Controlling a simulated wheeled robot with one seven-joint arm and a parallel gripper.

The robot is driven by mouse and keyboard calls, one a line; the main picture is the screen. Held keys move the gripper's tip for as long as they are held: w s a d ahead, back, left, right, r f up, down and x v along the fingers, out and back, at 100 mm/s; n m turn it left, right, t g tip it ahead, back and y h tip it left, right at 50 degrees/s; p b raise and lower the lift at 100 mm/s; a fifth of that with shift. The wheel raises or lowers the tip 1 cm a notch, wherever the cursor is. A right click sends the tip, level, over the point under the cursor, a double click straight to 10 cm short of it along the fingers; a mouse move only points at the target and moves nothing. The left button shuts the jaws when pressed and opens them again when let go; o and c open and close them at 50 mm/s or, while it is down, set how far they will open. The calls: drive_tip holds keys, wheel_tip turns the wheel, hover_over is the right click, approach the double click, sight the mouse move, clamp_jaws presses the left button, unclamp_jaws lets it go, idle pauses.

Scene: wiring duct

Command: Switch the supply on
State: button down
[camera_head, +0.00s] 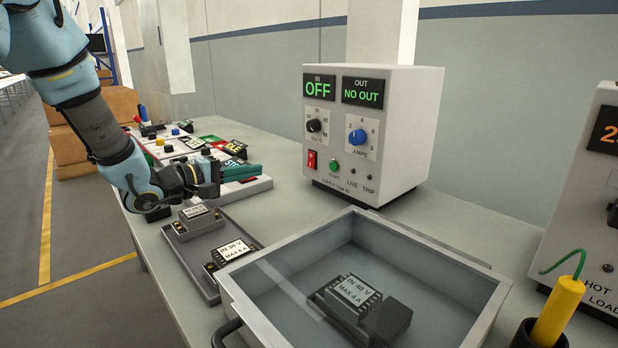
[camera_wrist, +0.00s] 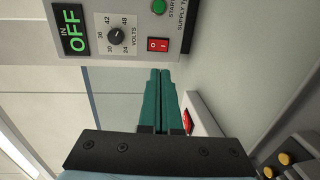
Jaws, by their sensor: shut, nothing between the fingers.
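The supply (camera_head: 385,130) is a white box at the back of the bench. Its displays read IN OFF and OUT NO OUT. Its red rocker switch (camera_head: 311,159) is at the lower left of the front face, left of a green start button (camera_head: 334,164). In the wrist view the supply (camera_wrist: 125,25) is turned on its side and the red switch (camera_wrist: 158,44) lies just beyond my fingertips. My gripper (camera_head: 257,171) has green fingers, shut and empty, pointing toward the supply and apart from it. The fingers (camera_wrist: 167,72) show together in the wrist view.
An open grey bin (camera_head: 490,290) holding a module marked IN 48 V (camera_head: 358,292) stands in front of the supply. A tray (camera_head: 205,285) with two modules lies below my gripper. A yellow-handled probe (camera_head: 558,310) stands at right. Several small parts lie behind my gripper.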

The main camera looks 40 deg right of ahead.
sight(310, 166)
drive_tip(key=shift+d+f+b, duration=0.35)
drive_tip(key=shift+d+f, duration=0.1)
drive_tip(key=shift+f, duration=0.3)
drive_tip(key=shift+d, duration=0.1)
drive_tip(key=d, duration=0.4)
drive_tip(key=d+f+p, duration=0.1)
drive_tip(key=d, duration=0.3)
drive_tip(key=s+d+p, duration=0.1)
drive_tip(key=d, duration=0.4)
drive_tip(key=shift+f, duration=0.2)
drive_tip(key=shift+d+f, duration=0.1)
drive_tip(key=shift+d, duration=0.25)
